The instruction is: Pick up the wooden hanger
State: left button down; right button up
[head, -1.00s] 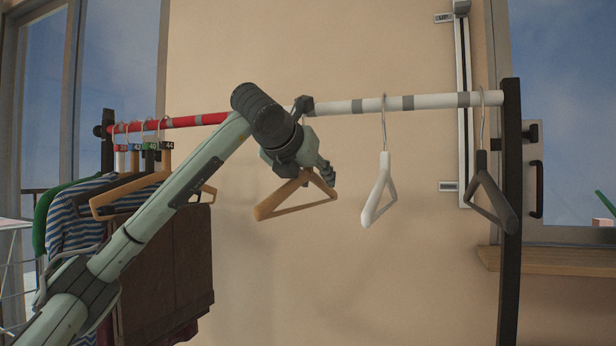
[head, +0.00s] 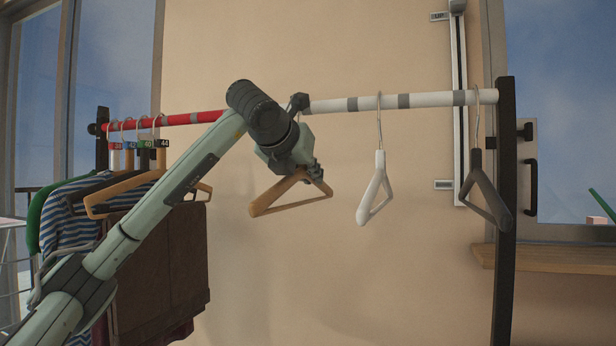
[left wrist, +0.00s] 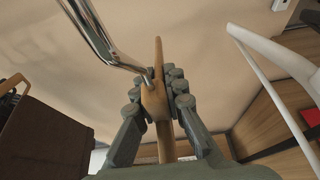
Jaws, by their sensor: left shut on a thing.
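The wooden hanger (head: 290,207) hangs below the rail in the middle of the head view, with its neck at my left gripper (head: 312,172). In the left wrist view the fingers of my left gripper (left wrist: 165,95) are shut on the hanger's wooden neck, one finger on each side. The hanger's metal hook (left wrist: 100,38) rises to the upper left there. In the head view my left arm hides the hook and part of the rail, so I cannot tell whether the hook still rests on it. My right gripper does not show.
The rail (head: 425,100) is red at left and white at right. A white hanger (head: 374,190) and a dark hanger (head: 486,195) hang to the right. Clothes (head: 160,265) and more hangers crowd the left end. A black post (head: 506,210) stands at right.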

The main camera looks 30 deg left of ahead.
pick_arm(q)
notch_tip(320, 180, up, 3)
jog(key=shift+f, duration=0.1)
jog(key=shift+s+d+r, duration=0.1)
jog(key=shift+s+r, duration=0.15)
jog(key=shift+r, duration=0.1)
jog(key=b, duration=0.2)
send_over(266, 194)
jog(key=w, duration=0.2)
jog(key=shift+s+a+r, duration=0.1)
jog(key=shift+s+a, duration=0.15)
jog(key=shift+s+d, duration=0.15)
jog(key=shift+s, duration=0.55)
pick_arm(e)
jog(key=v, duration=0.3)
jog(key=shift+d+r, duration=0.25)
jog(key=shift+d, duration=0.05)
pick_arm(q)
jog(key=shift+f, duration=0.2)
jog(key=shift+d, duration=0.1)
